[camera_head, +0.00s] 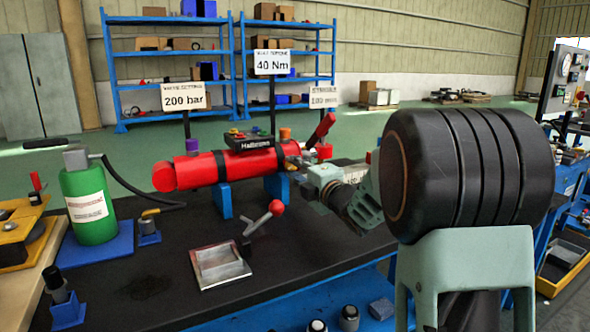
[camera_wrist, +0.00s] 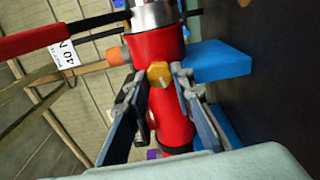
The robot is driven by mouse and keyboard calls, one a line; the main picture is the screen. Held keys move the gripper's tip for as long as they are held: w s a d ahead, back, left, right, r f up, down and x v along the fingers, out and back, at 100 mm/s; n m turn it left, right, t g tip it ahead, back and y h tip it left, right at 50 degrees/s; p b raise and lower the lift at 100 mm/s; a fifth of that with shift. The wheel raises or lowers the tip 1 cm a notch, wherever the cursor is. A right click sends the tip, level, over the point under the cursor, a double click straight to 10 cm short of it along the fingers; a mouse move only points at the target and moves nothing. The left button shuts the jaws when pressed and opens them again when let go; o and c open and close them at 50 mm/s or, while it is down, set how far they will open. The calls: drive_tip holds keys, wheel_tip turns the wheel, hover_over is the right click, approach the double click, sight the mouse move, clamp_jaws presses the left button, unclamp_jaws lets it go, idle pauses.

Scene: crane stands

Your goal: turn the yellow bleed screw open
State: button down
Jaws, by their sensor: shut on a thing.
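The yellow bleed screw (camera_wrist: 158,74) shows in the wrist view as a small yellow block against the side of the red cylinder (camera_wrist: 158,47). My gripper (camera_wrist: 160,79) has one finger on each side of it and is shut on it. In the head view the red cylinder (camera_head: 228,169) lies level on blue supports (camera_head: 277,186). My gripper (camera_head: 312,178) reaches its right end from the right. The screw is hidden there behind my gripper and arm.
A black bench top (camera_head: 130,282) carries a green bottle (camera_head: 88,205), a metal tray (camera_head: 219,265) and a red-knobbed lever (camera_head: 264,216). A red handle (camera_head: 321,130) rises near the cylinder's right end. Signs stand behind. The front middle of the bench is mostly clear.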

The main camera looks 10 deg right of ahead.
drive_tip(key=c, duration=1.7)
unclamp_jaws()
drive_tip(key=shift+o, duration=0.2)
drive_tip(key=v, duration=1.2)
